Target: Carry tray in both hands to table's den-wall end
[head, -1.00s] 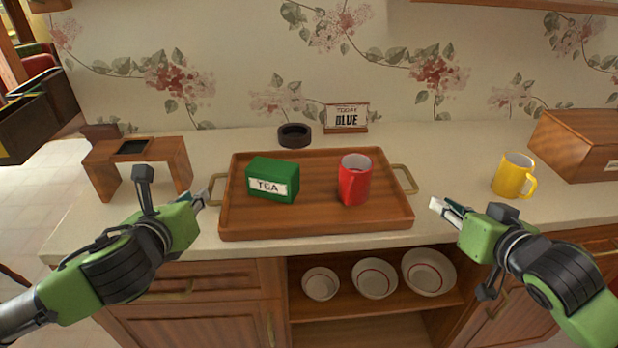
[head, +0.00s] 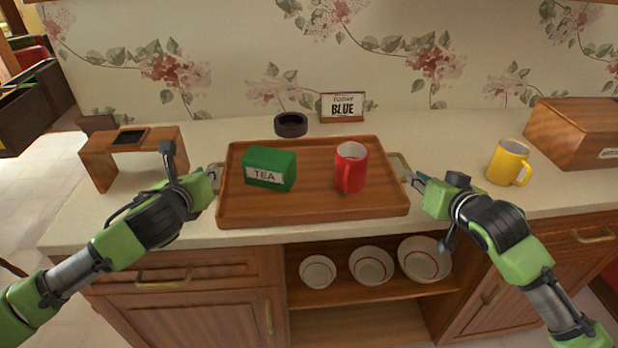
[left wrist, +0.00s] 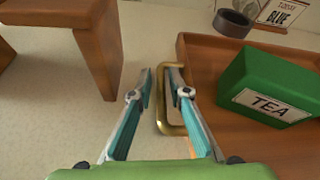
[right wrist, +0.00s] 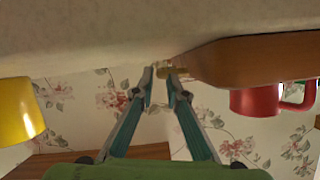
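The wooden tray (head: 310,208) lies flat on the counter with a brass handle at each end. On it stand a green TEA box (head: 270,168) and a red mug (head: 350,168). My left gripper (head: 213,172) is at the tray's left handle; in the left wrist view its fingers (left wrist: 160,82) are parted, with one side of the brass handle (left wrist: 163,115) close to the right finger. My right gripper (head: 410,177) is at the right handle (head: 401,163); in the right wrist view its fingers (right wrist: 160,78) are parted, with the handle end (right wrist: 165,71) just beyond the tips.
A wooden stand (head: 135,155) is left of the tray. A dark round dish (head: 291,124) and a BLUE sign (head: 342,107) stand behind it. A yellow mug (head: 509,162) and a wooden box (head: 575,132) are to the right. Bowls (head: 371,266) sit on the shelf below.

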